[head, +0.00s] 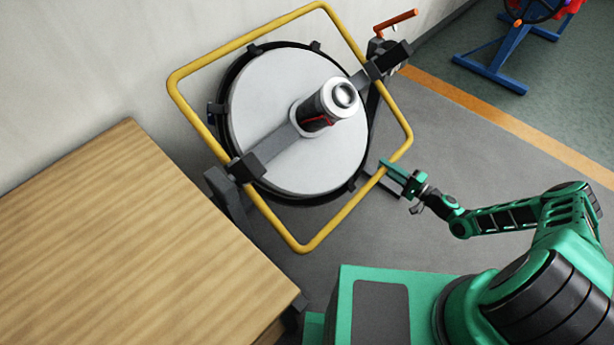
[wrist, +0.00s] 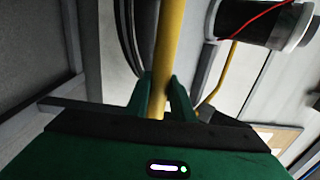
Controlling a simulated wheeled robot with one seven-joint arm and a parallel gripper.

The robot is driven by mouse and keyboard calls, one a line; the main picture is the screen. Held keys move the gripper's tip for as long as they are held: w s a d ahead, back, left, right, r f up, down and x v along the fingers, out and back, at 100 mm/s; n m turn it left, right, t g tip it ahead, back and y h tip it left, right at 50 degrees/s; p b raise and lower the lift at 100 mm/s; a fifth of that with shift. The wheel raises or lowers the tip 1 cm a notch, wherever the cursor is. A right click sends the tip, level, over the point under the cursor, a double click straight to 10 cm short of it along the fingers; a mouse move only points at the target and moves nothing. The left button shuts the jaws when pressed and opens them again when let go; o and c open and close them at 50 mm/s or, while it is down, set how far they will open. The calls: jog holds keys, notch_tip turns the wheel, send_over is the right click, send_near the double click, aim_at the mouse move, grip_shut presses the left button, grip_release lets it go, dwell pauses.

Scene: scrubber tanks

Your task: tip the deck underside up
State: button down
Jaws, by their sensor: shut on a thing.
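The deck is a pale grey round disc (head: 265,110) with a dark rim. A black and silver motor (head: 328,105) stands on its face that shows. A yellow tube frame (head: 222,52) surrounds the disc, and a dark crossbar (head: 275,148) runs to dark brackets at both sides. My gripper (head: 390,168) is at the frame's lower right side. In the wrist view, its two green fingers (wrist: 160,95) are shut around the yellow tube, with the motor (wrist: 255,20) at the upper right. The deck's other face is hidden, and its exact tilt is hard to tell.
An orange-handled lever (head: 396,20) stands by the right bracket. A wooden bench (head: 120,240) fills the lower left, near the frame. The wall (head: 70,65) is close behind the deck. Grey floor (head: 490,145) is clear to the right, before an orange line. A blue stand (head: 490,72) is farther off.

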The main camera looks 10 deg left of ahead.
jog(key=shift+w+a+f, duration=0.1)
jog(key=shift+a+f, duration=0.2)
jog(key=shift+f, duration=0.25)
jog(key=shift+w+a+f, duration=0.2)
jog(key=shift+a+f, duration=0.1)
jog(key=shift+f, duration=0.1)
jog(key=w+a+f, duration=0.3)
jog(key=a+f, duration=0.1)
jog(key=c, duration=1.4)
grip_release()
jog(key=shift+o, duration=0.2)
jog(key=shift+r, duration=0.15)
jog(key=shift+d, duration=0.1)
